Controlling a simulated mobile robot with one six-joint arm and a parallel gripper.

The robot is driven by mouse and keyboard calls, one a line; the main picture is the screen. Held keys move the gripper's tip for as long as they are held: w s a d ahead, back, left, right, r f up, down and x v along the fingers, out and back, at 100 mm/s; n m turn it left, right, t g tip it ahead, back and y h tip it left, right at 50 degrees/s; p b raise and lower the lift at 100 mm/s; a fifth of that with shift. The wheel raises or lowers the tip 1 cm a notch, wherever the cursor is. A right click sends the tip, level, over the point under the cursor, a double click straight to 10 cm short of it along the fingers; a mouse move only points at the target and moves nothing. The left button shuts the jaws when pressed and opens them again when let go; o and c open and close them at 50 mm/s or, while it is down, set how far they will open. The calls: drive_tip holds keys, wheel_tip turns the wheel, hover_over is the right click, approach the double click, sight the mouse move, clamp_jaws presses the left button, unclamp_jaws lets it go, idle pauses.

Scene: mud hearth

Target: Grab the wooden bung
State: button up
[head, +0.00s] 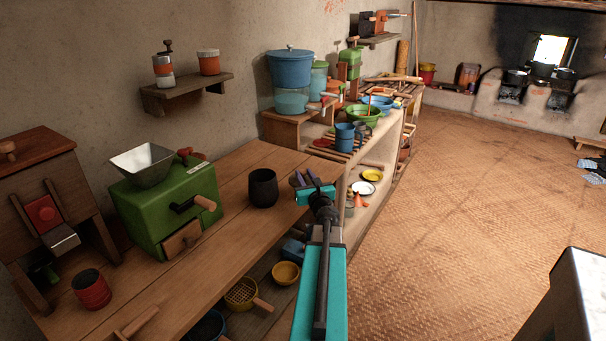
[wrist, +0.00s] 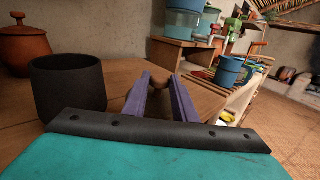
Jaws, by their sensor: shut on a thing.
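The wooden bung (wrist: 160,82) is a small brown piece between the tips of my purple fingers in the wrist view. My gripper (head: 303,179) is shut on it, over the right edge of the wooden table (head: 236,215). My gripper also shows in the wrist view (wrist: 161,84). Most of the bung is hidden by the fingers, and I cannot make it out in the head view. I cannot tell whether it touches the table top.
A black cup (head: 263,188) stands just left of my gripper. A green grinder (head: 165,208) and a red cup (head: 91,289) stand farther left. A shelf unit with a blue mug (head: 345,138) and bowls stands beyond.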

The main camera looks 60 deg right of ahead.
sight(307, 181)
drive_tip(key=shift+a+v, duration=0.2)
drive_tip(key=shift+v, duration=1.95)
